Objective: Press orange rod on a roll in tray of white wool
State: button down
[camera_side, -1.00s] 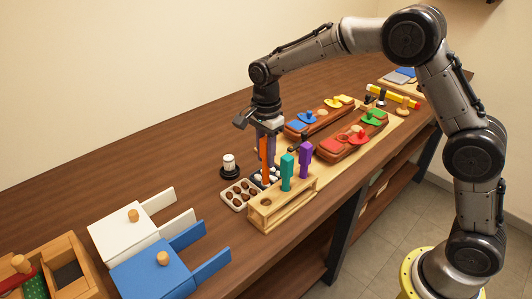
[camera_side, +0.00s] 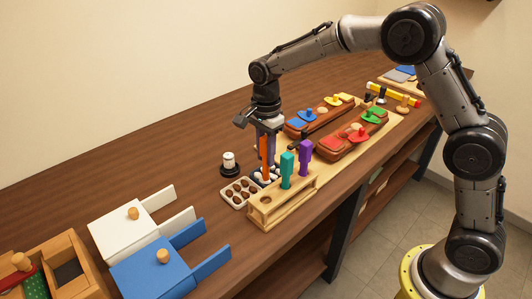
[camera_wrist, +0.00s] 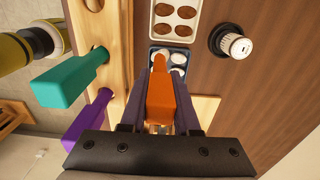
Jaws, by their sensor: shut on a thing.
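The orange rod (camera_side: 264,150) is upright in my gripper (camera_side: 266,158), which is shut on its thick handle. In the wrist view the orange rod (camera_wrist: 160,98) sits between the two dark fingers (camera_wrist: 160,118). Its thin tip reaches over the blue-grey tray of white rolls (camera_wrist: 153,58), at one of the rolls. I cannot tell whether the tip touches the roll. Several white rolls (camera_wrist: 177,57) show beside the tip. In the side view the tray (camera_side: 258,182) is partly hidden behind the rod and the wooden rack.
A wooden rack (camera_side: 262,215) holds teal (camera_side: 287,168) and purple (camera_side: 305,157) tools close in front. A white tray of brown pieces (camera_side: 229,198) adjoins the roll tray. A black-and-white knob (camera_side: 229,163) stands behind. White (camera_side: 122,222) and blue (camera_side: 150,275) boxes lie at left.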

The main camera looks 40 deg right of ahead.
jog(key=shift+f, duration=0.1)
jog(key=shift+r, duration=3.55)
